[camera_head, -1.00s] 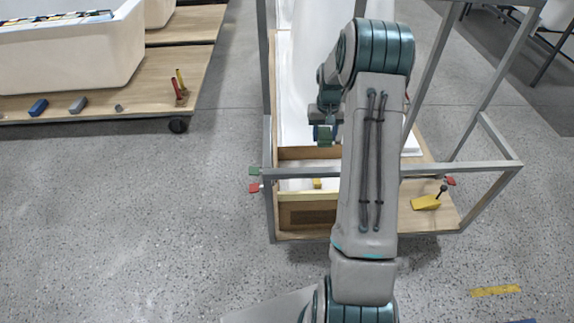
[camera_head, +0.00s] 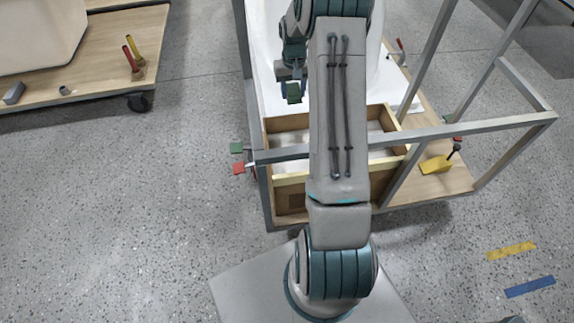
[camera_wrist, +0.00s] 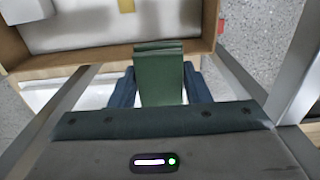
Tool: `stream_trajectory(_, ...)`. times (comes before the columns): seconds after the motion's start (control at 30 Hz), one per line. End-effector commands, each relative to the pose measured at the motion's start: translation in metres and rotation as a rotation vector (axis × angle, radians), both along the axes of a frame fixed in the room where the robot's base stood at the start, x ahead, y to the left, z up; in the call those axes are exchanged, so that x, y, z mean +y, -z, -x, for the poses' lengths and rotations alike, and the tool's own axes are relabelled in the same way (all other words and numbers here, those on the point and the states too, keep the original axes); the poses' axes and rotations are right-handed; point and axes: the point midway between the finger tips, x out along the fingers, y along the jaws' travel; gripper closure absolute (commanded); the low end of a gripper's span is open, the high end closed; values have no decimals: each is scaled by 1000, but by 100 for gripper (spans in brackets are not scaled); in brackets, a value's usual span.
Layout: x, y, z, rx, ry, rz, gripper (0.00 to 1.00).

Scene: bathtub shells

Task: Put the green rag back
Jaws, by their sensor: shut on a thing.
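The green rag (camera_wrist: 160,80) is a folded dark green piece in the wrist view. My gripper (camera_wrist: 160,90) is shut on it, with a blue finger at each side. In the head view the rag (camera_head: 293,93) hangs at the end of my gripper (camera_head: 291,86), left of my arm. It is beyond the open wooden box (camera_head: 395,118) on the frame's base. My arm hides the box's middle in the head view.
A grey metal frame (camera_head: 455,131) crosses above the box, with posts on both sides. Green (camera_head: 236,148) and red (camera_head: 239,168) clamp ends stick out at its left. A yellow tool (camera_head: 436,165) lies on the board at right. A wheeled wooden platform (camera_head: 90,60) stands at left.

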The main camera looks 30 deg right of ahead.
Motion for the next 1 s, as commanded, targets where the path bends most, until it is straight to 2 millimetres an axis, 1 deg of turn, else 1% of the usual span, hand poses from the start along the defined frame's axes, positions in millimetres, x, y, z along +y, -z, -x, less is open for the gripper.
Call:
stream_trajectory(0.03, 0, 26, 0, 0, 0, 0, 78)
stream_trajectory(0.2, 1, 61, 0, 0, -2, 0, 78)
stream_trajectory(0.33, 1, 77, 0, -1, -2, 0, 78)
stream_trajectory(0.57, 2, 88, 3, 1, -2, 0, 78)
stream_trajectory(0.67, 8, 96, 13, 2, -2, -1, 78)
stream_trajectory(1.0, 41, 137, 72, 2, -2, -1, 78)
